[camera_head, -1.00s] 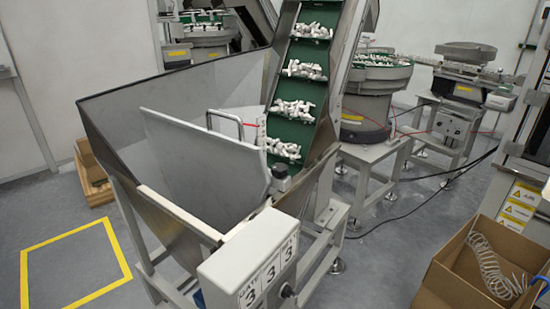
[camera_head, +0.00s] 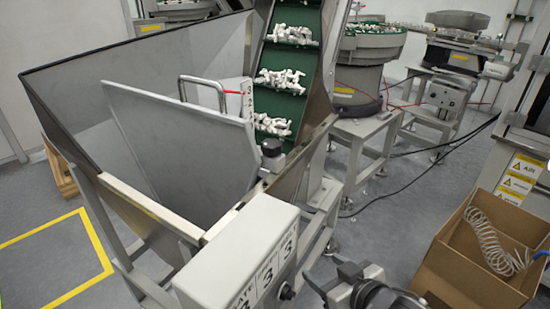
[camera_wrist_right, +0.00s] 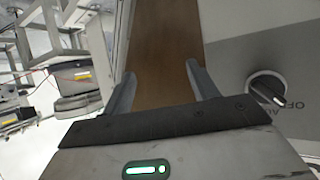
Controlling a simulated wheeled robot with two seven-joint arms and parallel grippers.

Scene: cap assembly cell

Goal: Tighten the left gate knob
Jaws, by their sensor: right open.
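The hopper's grey gate plate (camera_head: 180,135) stands tilted in the metal hopper, with a bar handle (camera_head: 203,90) and a numbered scale with a red pointer. A black knob (camera_head: 271,148) sits at the plate's right edge, beside the conveyor; I cannot tell if it is the left gate knob. No second gate knob is distinct. My right gripper (camera_head: 330,280) is at the bottom of the head view, low and to the right of the knob, apart from it. In the wrist view its fingers (camera_wrist_right: 160,70) are spread with nothing between them. My left gripper is out of view.
A white box (camera_head: 240,262) labelled GATE with 3s stands in front of the hopper, left of my right gripper. A green conveyor (camera_head: 284,55) carries white parts. A cardboard box (camera_head: 450,275) is at right. The wrist view shows a selector knob (camera_wrist_right: 267,88) on a grey panel.

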